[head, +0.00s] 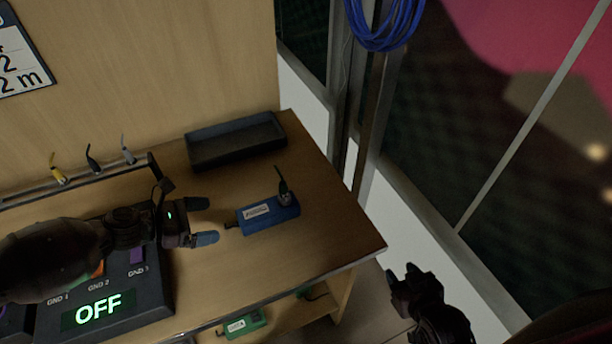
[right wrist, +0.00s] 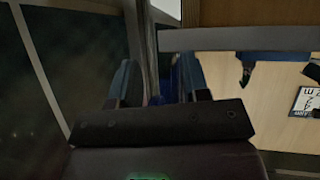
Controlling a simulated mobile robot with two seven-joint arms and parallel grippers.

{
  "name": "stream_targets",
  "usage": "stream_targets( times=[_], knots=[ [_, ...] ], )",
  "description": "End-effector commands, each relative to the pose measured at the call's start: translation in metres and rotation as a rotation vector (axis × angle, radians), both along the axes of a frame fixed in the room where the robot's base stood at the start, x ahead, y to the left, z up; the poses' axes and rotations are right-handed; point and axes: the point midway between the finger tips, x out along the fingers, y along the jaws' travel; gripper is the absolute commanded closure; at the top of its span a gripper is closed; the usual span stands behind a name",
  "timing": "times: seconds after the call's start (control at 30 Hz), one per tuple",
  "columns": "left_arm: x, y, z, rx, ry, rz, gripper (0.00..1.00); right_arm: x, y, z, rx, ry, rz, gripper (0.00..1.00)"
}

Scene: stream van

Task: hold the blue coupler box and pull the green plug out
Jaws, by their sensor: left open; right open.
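The blue coupler box (head: 262,219) lies on the wooden table near its right side, a pale label on top. A dark plug (head: 284,196) with a short cord stands upright in its right end; its colour is too dark to confirm as green. My left gripper (head: 202,221) is open just left of the box, its fingers pointing at it, apart from it. My right gripper (head: 405,284) is open and empty beyond the table's front right edge. The right wrist view shows its fingers (right wrist: 158,82), with part of the blue box (right wrist: 285,56) and the plug (right wrist: 245,72) at upper right.
A dark tray (head: 236,142) sits behind the box. A rack at the back left holds yellow (head: 57,170), dark and grey plugs. A control panel reading OFF (head: 98,309) is under my left arm. A green box (head: 245,323) lies on a lower shelf. Table right of the coupler is clear.

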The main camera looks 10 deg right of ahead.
Motion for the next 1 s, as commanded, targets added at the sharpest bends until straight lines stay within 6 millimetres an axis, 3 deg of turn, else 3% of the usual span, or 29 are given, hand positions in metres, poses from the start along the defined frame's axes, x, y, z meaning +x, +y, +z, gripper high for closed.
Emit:
stream_targets(
  times=[0.2, 0.5, 0.7, 1.0],
  knots=[
    [0.000, 0.000, 0.000, 0.000, -0.001, 0.000, 0.08, 0.072, 0.015, 0.048, -0.046, -0.141, 0.110, 0.57],
    [0.000, 0.000, 0.000, 0.000, -0.001, 0.000, 0.08, 0.150, 0.055, 0.115, -0.051, -0.282, 0.294, 0.57],
    [0.000, 0.000, 0.000, 0.000, -0.001, 0.000, 0.08, 0.187, 0.085, 0.155, -0.046, -0.318, 0.426, 0.57],
    [0.000, 0.000, 0.000, 0.000, -0.001, 0.000, 0.08, 0.222, 0.123, 0.201, -0.058, -0.269, 0.633, 0.57]
  ],
)
